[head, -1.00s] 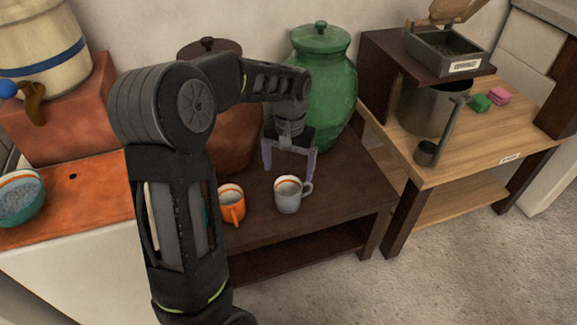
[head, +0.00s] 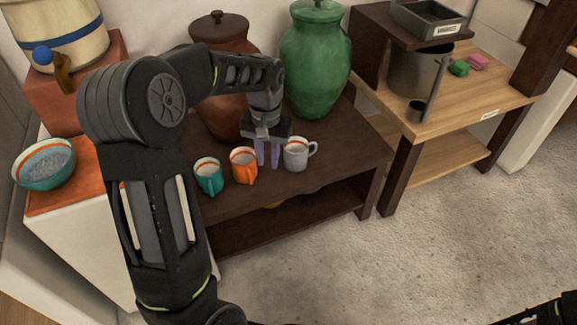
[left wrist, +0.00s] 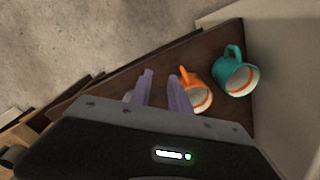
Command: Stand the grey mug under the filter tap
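The grey mug (head: 296,154) stands upright on the dark low table, its handle to the right. My left gripper (head: 267,163) points down between the orange mug and the grey mug, just left of the grey one. Its two pale purple fingers are apart with nothing visible between them; they also show in the left wrist view (left wrist: 161,80). I cannot tell if a finger touches the grey mug, which is mostly hidden in the wrist view.
An orange mug (head: 243,166) and a teal mug (head: 208,177) stand left of the gripper. A brown jar (head: 225,120) and a green jar (head: 316,70) stand behind. A teal bowl (head: 43,165) sits on the orange-topped counter (head: 75,194) below the crock.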

